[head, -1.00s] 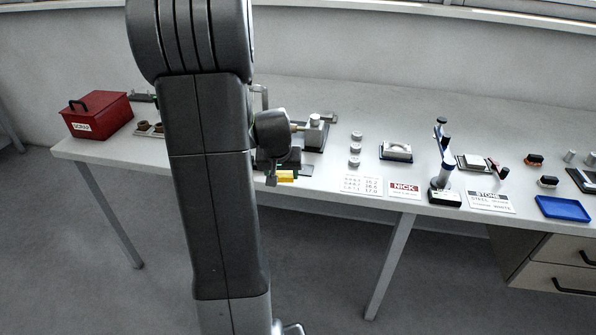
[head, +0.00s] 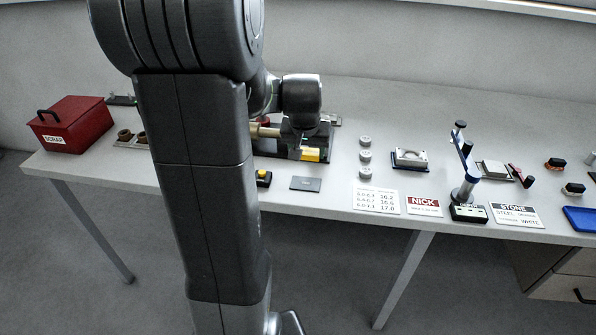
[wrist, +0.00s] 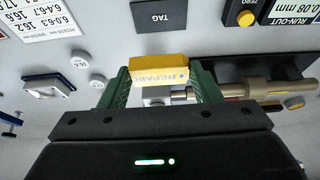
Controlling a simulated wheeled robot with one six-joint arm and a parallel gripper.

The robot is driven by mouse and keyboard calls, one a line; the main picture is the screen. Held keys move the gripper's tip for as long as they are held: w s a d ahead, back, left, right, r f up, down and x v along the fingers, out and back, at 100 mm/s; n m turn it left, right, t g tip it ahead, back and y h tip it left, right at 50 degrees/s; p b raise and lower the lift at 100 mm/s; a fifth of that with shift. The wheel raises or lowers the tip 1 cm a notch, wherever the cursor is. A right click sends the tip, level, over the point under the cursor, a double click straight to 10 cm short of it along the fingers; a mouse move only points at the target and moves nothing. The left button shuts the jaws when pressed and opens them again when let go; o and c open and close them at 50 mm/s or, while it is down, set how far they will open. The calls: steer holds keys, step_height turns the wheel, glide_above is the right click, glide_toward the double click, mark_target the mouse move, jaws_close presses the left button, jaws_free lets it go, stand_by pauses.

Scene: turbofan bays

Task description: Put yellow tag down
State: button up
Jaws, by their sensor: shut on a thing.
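The yellow tag (wrist: 158,70), lettered "REPAIR", is held across between the green fingers of my gripper (wrist: 158,80) in the wrist view. My gripper is shut on it. In the head view the yellow tag (head: 311,154) shows below my wrist, in front of the bench fixture. A flat dark pad marked "TAG" (wrist: 160,15) lies on the bench, apart from the held tag. The pad (head: 305,184) also shows near the bench's front edge in the head view. My gripper's fingers are mostly hidden in the head view by my wrist.
A run-out gauge with a yellow button (wrist: 246,18) is beside the pad. A fixture with a brass-coloured shaft (wrist: 240,91) is close to my fingers. Round weights (head: 365,156), a card (head: 376,199) and a NICK sign (head: 423,205) stand right. A red scrap box (head: 72,124) is far left.

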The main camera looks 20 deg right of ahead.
glide_above(306, 182)
steer(key=s, duration=0.1)
steer(key=f, duration=0.6)
steer(key=shift+s+a, duration=0.2)
steer(key=shift+a, duration=0.2)
steer(key=shift+f, duration=1.95)
steer(key=shift+f, duration=0.25)
steer(key=o, duration=1)
steer(key=shift+r, duration=0.1)
steer(key=shift+r, duration=0.4)
steer(key=v, duration=1.1)
steer(key=shift+s+a+r, duration=0.15)
steer(key=shift+s+r, duration=0.05)
